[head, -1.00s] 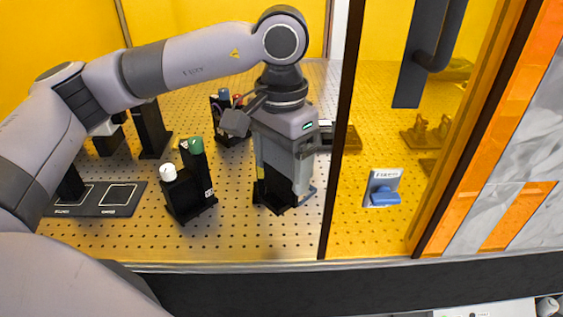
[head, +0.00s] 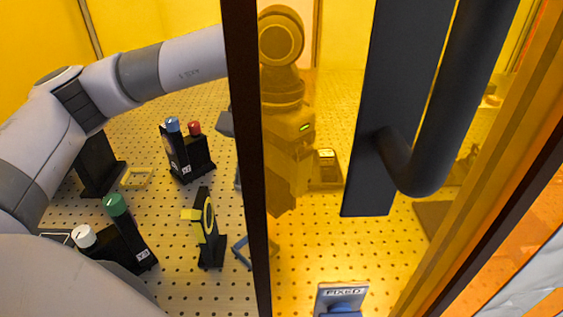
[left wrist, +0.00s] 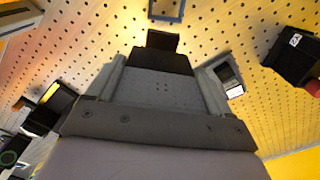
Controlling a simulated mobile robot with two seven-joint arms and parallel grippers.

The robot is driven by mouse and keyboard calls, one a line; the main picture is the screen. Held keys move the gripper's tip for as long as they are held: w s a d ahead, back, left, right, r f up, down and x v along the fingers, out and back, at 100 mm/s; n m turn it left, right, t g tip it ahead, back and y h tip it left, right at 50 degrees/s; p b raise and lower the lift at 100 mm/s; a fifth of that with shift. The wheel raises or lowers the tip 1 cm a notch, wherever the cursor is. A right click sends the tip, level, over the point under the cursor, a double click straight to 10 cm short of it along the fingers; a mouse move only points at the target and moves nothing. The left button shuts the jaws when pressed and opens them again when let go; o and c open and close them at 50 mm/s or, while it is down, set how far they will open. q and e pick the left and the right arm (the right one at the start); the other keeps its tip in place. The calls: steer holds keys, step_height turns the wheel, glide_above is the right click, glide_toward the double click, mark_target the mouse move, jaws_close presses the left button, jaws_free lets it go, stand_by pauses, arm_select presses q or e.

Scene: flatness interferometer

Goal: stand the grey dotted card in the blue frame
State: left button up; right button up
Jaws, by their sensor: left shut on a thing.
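My left gripper (head: 285,190) shows through the amber pane in the head view, pointing down above the pegboard. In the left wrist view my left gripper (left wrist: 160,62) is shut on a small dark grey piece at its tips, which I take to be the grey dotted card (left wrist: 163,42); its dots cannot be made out. The blue frame (head: 239,251) lies flat on the board, partly behind the door's dark edge. It also shows at the top of the left wrist view (left wrist: 166,10), beyond the tips and apart from the card. My right gripper is not in view.
A black stand with a yellow ring (head: 207,222) stands just left of the blue frame. Holders with green (head: 117,205), white (head: 84,237), blue and red caps are farther left. The amber door's handle (head: 420,150) and a FIXED card (head: 342,293) are at the right.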

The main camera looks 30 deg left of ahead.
arm_select(q)
steer(key=shift+n, duration=0.4)
steer(key=shift+s+a+f+b, duration=0.25)
steer(key=shift+s+f+b, duration=0.55)
steer(key=shift+f, duration=0.45)
steer(key=shift+s+a+f+b, duration=0.3)
steer(key=shift+s+f+b, duration=0.55)
steer(key=shift+f, duration=0.35)
steer(key=shift+s+a+f+b, duration=0.25)
steer(key=shift+s+f+b, duration=0.55)
steer(key=shift+f, duration=0.45)
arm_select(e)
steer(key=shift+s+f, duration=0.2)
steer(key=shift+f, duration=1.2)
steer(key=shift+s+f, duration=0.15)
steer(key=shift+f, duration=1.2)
arm_select(q)
steer(key=shift+f+b, duration=0.45)
steer(key=shift+b, duration=0.1)
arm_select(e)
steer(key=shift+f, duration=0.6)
arm_select(q)
steer(key=o, duration=1.1)
steer(key=shift+c, duration=0.2)
steer(key=shift+r, duration=0.1)
